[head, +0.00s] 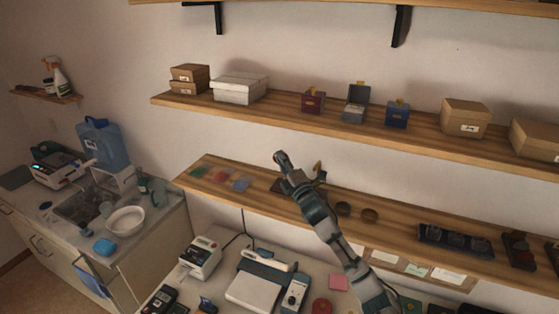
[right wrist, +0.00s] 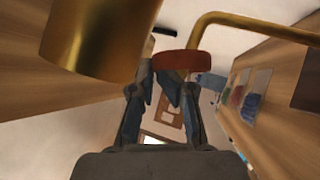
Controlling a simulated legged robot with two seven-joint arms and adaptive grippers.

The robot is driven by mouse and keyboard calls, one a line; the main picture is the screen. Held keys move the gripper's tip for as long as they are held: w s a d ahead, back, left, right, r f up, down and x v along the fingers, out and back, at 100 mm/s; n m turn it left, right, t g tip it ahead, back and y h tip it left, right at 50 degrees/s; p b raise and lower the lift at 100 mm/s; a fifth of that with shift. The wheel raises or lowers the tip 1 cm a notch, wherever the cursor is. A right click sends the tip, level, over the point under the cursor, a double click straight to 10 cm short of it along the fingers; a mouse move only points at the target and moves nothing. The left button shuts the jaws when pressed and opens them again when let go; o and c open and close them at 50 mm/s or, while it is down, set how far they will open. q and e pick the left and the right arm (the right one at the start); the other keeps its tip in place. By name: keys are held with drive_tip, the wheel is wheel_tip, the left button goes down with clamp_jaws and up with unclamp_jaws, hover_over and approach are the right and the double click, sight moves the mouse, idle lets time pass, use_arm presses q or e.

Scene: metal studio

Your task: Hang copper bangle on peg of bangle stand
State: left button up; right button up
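In the right wrist view, the copper bangle (right wrist: 182,60) shows nearly edge-on at the fingertips of my right gripper (right wrist: 165,85), which is closed on it. A bent brass peg (right wrist: 262,29) of the bangle stand comes in from the right, and its tip is beside the bangle. I cannot tell whether the tip is inside the ring. A thick brass cylinder (right wrist: 95,40) fills the upper left. In the head view, my right gripper (head: 284,160) is above the lower shelf, and the brass part of the stand (head: 318,168) shows just behind it, mostly hidden. My left gripper is not in view.
The lower shelf (head: 400,222) holds colored cards (head: 222,178), two brown round pieces (head: 369,215) and a dark tray (head: 455,240). The upper shelf (head: 290,103) carries several boxes. A scale (head: 255,285) stands on the counter below.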

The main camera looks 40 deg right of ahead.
drive_tip(key=shift+w+d+f, duration=0.4)
drive_tip(key=shift+d+f, duration=0.15)
drive_tip(key=shift+f, duration=0.05)
drive_tip(key=shift+w+d+f, duration=0.4)
drive_tip(key=shift+d+f, duration=0.1)
drive_tip(key=shift+f, duration=0.1)
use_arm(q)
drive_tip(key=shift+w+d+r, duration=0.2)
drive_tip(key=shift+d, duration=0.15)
use_arm(e)
drive_tip(key=shift+s+a+r, duration=0.4)
drive_tip(key=shift+s+r, duration=0.05)
drive_tip(key=shift+r, duration=0.1)
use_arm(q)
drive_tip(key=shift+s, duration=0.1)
use_arm(e)
drive_tip(key=v, duration=0.8)
drive_tip(key=d+v, duration=0.1)
drive_tip(key=v, duration=0.3)
drive_tip(key=shift+f, duration=0.3)
